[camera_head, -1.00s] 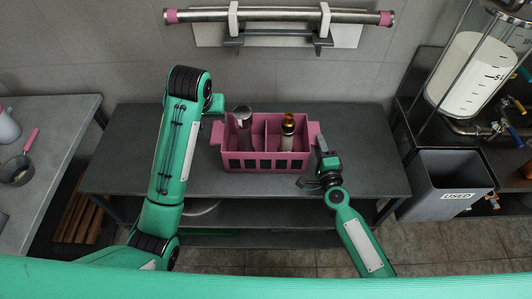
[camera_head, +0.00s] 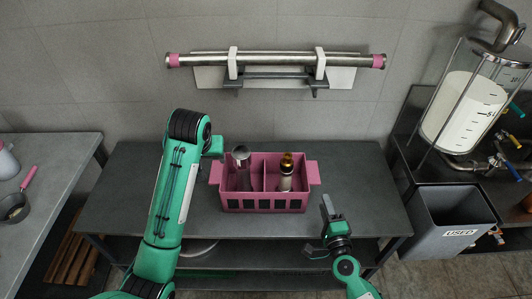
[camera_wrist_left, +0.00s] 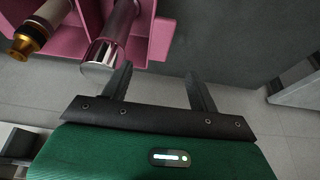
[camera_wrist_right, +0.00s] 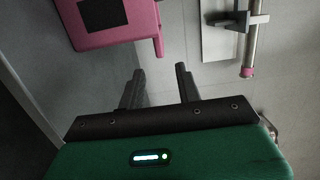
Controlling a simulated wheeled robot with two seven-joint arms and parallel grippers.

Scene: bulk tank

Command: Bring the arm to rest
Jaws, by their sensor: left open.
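A pink crate (camera_head: 262,205) stands on the dark table, with a silver cylinder (camera_head: 241,158) in its left part and a bottle with an amber-gold top (camera_head: 286,172) in its right part. My left gripper (camera_head: 217,146) is at the crate's back left. In the left wrist view its fingers (camera_wrist_left: 158,84) are apart and empty, with the silver cylinder (camera_wrist_left: 110,40) just beyond them. My right gripper (camera_head: 327,204) is to the right of the crate's front corner, clear of it. In the right wrist view its fingers (camera_wrist_right: 160,82) are apart with nothing between them.
The dark table (camera_head: 140,190) is bare on both sides of the crate. A metal rail (camera_head: 275,60) is on the wall behind. A grey bin marked USED (camera_head: 445,220) and a tank of white liquid (camera_head: 462,110) stand at right. A side table (camera_head: 50,160) is at left.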

